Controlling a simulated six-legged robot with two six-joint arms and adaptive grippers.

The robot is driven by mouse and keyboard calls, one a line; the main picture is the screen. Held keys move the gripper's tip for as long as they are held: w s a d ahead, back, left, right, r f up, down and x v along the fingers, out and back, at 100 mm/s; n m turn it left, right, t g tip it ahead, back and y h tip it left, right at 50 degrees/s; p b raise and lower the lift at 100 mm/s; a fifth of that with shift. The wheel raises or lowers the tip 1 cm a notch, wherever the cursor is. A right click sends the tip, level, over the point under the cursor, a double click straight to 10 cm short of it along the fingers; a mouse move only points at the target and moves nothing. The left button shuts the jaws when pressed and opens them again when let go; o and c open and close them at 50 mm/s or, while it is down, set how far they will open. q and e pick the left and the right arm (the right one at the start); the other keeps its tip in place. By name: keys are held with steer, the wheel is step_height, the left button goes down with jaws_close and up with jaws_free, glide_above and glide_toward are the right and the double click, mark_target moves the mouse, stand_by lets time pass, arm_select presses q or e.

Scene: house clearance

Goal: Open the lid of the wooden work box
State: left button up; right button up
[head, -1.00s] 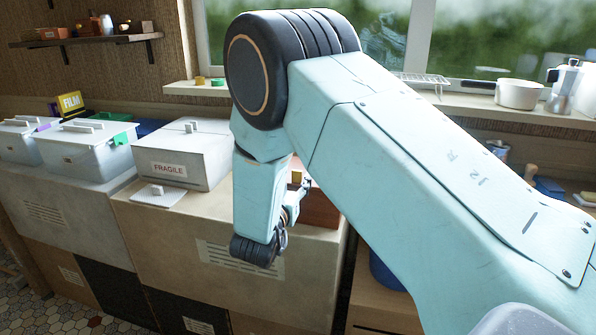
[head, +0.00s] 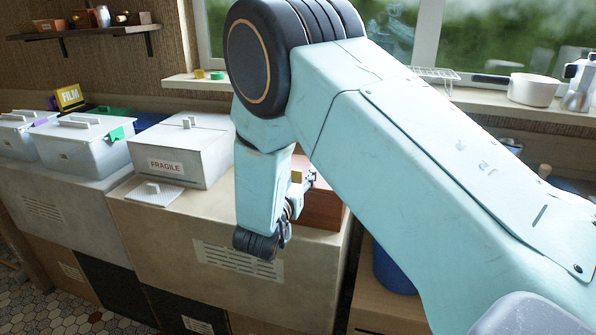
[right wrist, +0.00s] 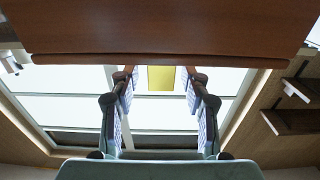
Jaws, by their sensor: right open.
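The wooden work box (head: 322,208) is reddish brown and stands on the large cardboard box, partly hidden behind my right arm. In the right wrist view its brown wooden underside or edge (right wrist: 150,30) fills the top. A yellow tab (right wrist: 161,78) shows just below that edge, between the fingers. My right gripper (right wrist: 158,82) is open, one finger on each side of the tab, with gaps on both sides. In the head view the right gripper (head: 302,186) is small and close beside the work box's left side. The lid looks shut. My left gripper is not in view.
Lidded grey bins (head: 85,150) stand further left. A blue bin (head: 393,272) is at the lower right. A white pot (head: 533,90) stands on the windowsill.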

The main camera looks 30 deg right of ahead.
steer(key=shift+s+a+r, duration=0.1)
steer(key=shift+a+r, duration=0.1)
steer(key=shift+a, duration=0.1)
steer(key=shift+c, duration=1)
steer(key=shift+d+f, duration=0.1)
steer(key=shift+d, duration=0.05)
steer(key=c, duration=0.4)
jaws_close()
